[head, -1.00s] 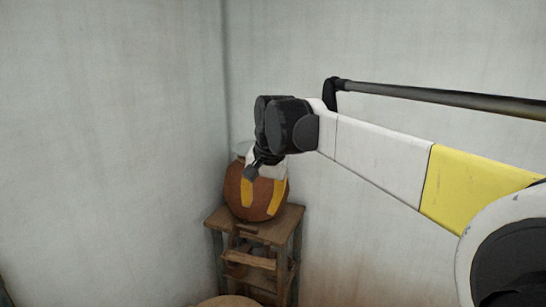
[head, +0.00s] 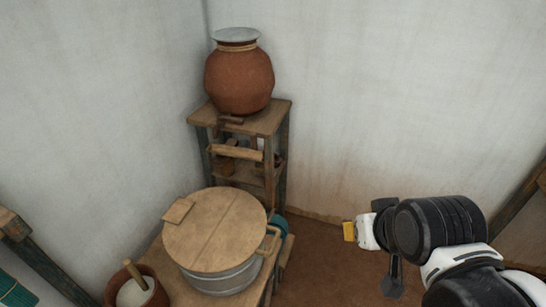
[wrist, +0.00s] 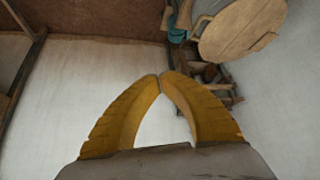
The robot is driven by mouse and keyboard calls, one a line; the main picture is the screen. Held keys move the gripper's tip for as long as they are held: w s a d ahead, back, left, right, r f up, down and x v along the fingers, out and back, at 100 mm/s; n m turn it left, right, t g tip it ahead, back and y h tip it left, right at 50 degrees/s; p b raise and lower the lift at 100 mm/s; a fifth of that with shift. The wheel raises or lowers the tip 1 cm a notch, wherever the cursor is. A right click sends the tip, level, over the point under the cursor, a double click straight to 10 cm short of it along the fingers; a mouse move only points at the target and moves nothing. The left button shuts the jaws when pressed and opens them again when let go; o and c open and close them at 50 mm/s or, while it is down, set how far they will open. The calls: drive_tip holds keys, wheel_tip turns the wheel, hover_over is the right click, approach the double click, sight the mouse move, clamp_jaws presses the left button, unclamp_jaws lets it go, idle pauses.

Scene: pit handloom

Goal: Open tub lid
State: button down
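The tub (head: 222,282) is a grey round vessel on a low wooden stand, lower left of centre in the head view. Its round wooden lid (head: 215,232) lies flat on top and covers it. A small wooden block (head: 178,210) sits on the lid's left edge, and a wooden loop handle (head: 272,240) shows at the right side. My gripper (head: 349,231) is to the right of the tub, apart from it. In the wrist view my gripper's yellow fingers (wrist: 160,75) meet at their tips with nothing between them. The lid (wrist: 243,28) shows there at the top right.
A clay pot (head: 239,82) with a pale cover stands on a wooden rack (head: 262,122) behind the tub. A bowl of white stuff (head: 135,292) with a stick is at the front left. Walls close the corner behind. Brown floor (head: 320,265) is clear right of the stand.

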drive_tip(key=w+a+f+m+g+y+b, duration=0.1)
drive_tip(key=w+a+f+m+y+b, duration=0.1)
drive_tip(key=w+f+m, duration=0.55)
drive_tip(key=w+a+f+m+g+y+b, duration=0.2)
drive_tip(key=w+f+m, duration=0.4)
drive_tip(key=w+f, duration=0.15)
drive_tip(key=w+a+f+m+g+y+b, duration=0.15)
drive_tip(key=f+m, duration=0.25)
drive_tip(key=f, duration=0.5)
drive_tip(key=w+a+f+m+y+b, duration=0.1)
drive_tip(key=w+f+m+y, duration=0.15)
drive_tip(key=f+m, duration=0.45)
drive_tip(key=w+a+f+n+b, duration=0.2)
drive_tip(key=w+a+f+b, duration=0.1)
drive_tip(key=a+f+b, duration=0.2)
drive_tip(key=shift+w+a+f+h, duration=0.15)
drive_tip(key=shift+a+f+h, duration=0.3)
drive_tip(key=shift+a, duration=0.2)
